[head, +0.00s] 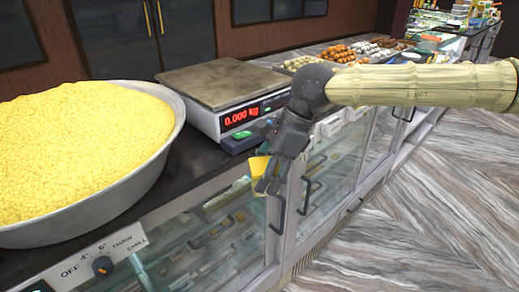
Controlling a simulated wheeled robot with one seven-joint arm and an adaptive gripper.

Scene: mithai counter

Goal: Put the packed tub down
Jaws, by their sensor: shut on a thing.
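My gripper (268,186) hangs fingers down just in front of the counter's front edge, right of the middle of the head view. It is shut on a small yellow thing, which I take for the packed tub (258,166). Only a part of the tub shows beside the dark fingers, so its lid and full shape are hidden. The tub appears to be off any surface, in front of the glass case.
A weighing scale (222,82) with a bare plate reads 0.000 kg behind the gripper. A large metal bowl (110,195) heaped with yellow grains (75,140) fills the left. Dark counter top (195,160) shows between them. Sweet trays (345,53) stand farther back.

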